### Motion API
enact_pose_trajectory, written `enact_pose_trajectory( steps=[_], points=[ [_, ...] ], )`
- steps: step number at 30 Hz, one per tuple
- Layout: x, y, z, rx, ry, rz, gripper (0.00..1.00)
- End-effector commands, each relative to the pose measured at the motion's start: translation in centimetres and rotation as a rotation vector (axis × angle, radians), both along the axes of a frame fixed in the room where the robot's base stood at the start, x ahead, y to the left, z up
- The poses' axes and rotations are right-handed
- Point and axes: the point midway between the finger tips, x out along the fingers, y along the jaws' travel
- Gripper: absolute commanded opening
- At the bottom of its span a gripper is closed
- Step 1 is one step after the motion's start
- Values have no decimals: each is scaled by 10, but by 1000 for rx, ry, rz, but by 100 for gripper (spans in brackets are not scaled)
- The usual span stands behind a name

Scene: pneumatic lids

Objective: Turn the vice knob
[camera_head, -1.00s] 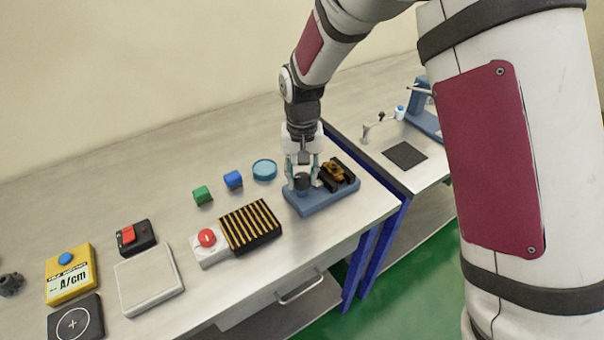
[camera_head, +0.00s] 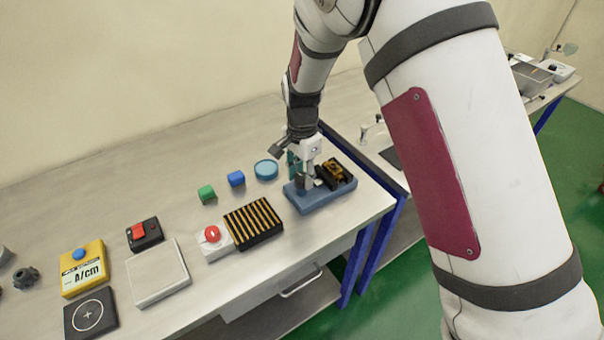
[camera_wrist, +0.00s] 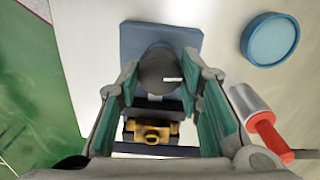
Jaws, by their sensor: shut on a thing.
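The vice is a blue base (camera_head: 317,201) with dark jaws holding a brass-coloured part (camera_head: 335,172), near the right end of the table. Its dark round knob (camera_wrist: 158,70) with a white mark shows between my fingers in the wrist view. My gripper (camera_head: 304,183) comes down over the knob from above and is shut on it, a finger on either side. In the wrist view my gripper (camera_wrist: 160,88) has its green-lined pads along the knob's two sides. In the head view the knob is partly hidden by the fingers.
A black-and-yellow striped block (camera_head: 254,223) and a red button box (camera_head: 214,242) stand in front. The table's right edge is close.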

Motion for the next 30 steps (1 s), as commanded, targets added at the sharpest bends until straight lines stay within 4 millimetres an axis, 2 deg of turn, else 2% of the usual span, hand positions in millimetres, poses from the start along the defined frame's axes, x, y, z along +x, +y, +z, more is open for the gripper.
enact_pose_trajectory(
  steps=[12, 30],
  points=[
    [0, 0, 1, 1, -2, -213, 5],
    [1, 0, 0, 1, -2, -251, 5]
  ],
)
